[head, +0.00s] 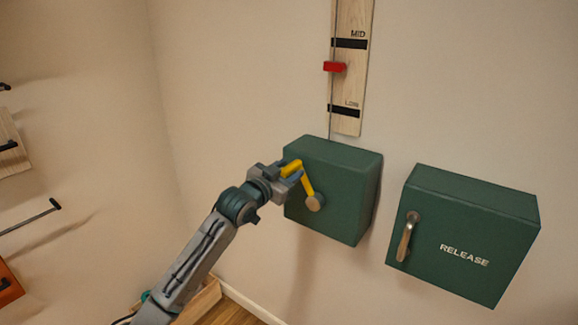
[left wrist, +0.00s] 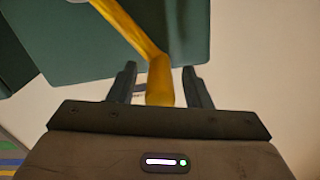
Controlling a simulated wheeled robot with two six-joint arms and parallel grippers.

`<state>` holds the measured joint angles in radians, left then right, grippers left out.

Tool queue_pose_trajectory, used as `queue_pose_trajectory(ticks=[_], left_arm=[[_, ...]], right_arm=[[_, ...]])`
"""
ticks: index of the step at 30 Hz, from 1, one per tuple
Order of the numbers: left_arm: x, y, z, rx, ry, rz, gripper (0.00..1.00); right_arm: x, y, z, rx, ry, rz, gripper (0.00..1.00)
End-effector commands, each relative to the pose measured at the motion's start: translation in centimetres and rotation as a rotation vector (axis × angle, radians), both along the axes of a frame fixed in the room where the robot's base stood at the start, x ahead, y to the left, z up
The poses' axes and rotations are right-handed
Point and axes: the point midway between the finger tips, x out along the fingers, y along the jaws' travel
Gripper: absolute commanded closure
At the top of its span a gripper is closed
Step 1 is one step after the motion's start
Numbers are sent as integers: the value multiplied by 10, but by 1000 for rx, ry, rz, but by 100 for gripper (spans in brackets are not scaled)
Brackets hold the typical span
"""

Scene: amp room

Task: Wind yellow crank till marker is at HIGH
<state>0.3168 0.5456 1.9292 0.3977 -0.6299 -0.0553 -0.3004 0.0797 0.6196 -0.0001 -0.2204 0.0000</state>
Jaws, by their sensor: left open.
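The yellow crank (head: 307,182) sits on the front of a green box (head: 345,180) on the wall. Its arm runs up and left from the round hub (head: 315,202) to the handle. My left gripper (head: 293,172) is at the handle. In the left wrist view the yellow handle (left wrist: 160,80) stands between the two open fingers (left wrist: 158,88), with a gap visible on the right side. The red marker (head: 335,67) is on the wooden scale (head: 349,85), between the LOW and MID lines and nearer MID. HIGH is not in view. My right gripper is not in view.
A second green box (head: 465,235) marked RELEASE, with a metal lever (head: 406,238), is on the wall to the right. Shelves and hooks line the left wall (head: 70,130). The wall between is bare.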

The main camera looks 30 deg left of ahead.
Motion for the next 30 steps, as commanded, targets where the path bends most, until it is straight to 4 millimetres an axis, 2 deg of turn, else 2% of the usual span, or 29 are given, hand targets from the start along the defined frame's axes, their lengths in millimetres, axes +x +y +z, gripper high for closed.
queue_pose_trajectory(ticks=[11,14,18,30], left_arm=[[6,-1,0,1,-1,0,55],[6,-1,0,1,0,0,71],[6,-1,0,1,0,0,99],[12,-2,1,29,-2,0,100]], right_arm=[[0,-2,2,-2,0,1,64],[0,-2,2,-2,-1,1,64],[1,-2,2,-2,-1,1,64],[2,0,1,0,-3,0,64]])
